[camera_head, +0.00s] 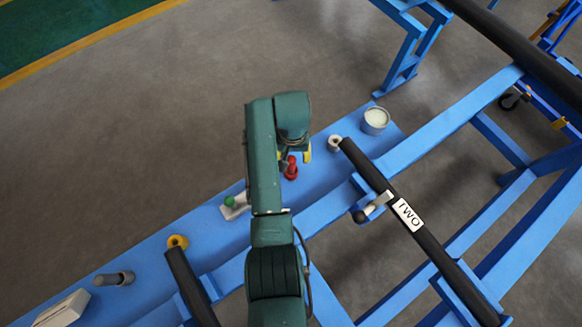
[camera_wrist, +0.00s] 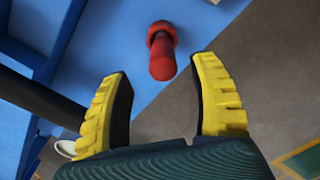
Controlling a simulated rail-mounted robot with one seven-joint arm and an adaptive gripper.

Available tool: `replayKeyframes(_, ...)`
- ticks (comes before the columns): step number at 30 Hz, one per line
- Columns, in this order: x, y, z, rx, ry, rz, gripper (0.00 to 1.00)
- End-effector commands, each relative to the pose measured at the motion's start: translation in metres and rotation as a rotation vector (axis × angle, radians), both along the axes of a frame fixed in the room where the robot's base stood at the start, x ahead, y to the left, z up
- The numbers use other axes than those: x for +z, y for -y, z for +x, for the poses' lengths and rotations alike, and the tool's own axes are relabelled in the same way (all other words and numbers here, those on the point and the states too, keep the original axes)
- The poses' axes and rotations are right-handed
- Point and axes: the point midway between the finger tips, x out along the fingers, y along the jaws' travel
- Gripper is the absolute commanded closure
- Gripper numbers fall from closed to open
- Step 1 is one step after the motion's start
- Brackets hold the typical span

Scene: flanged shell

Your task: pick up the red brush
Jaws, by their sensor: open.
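The red brush (camera_head: 291,168) stands on the blue bench shelf, close beside my gripper in the head view. In the wrist view the red brush (camera_wrist: 161,52) shows a rounded red handle end and a wider collar, beyond the fingertips and roughly between them. My gripper (camera_wrist: 163,85) has two yellow ribbed fingers spread apart with nothing between them. In the head view my gripper (camera_head: 296,158) is partly hidden by my green wrist. The lower part of the brush is hidden by its collar in the wrist view.
On the blue shelf (camera_head: 200,236) are a white-filled can (camera_head: 375,120), a pale ring (camera_head: 334,142), a white item with a green knob (camera_head: 233,205), a yellow ring (camera_head: 177,241), a grey cylinder (camera_head: 114,279) and a white box (camera_head: 63,309). A black bar labelled TWO (camera_head: 440,258) lies to the right.

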Motion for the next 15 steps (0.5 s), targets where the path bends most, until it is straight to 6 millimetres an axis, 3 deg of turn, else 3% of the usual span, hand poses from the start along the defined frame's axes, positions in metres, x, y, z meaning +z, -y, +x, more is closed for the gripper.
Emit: replayKeyframes(15,-0.069,-0.004,-0.002,0.000,0.001,0.000,0.39)
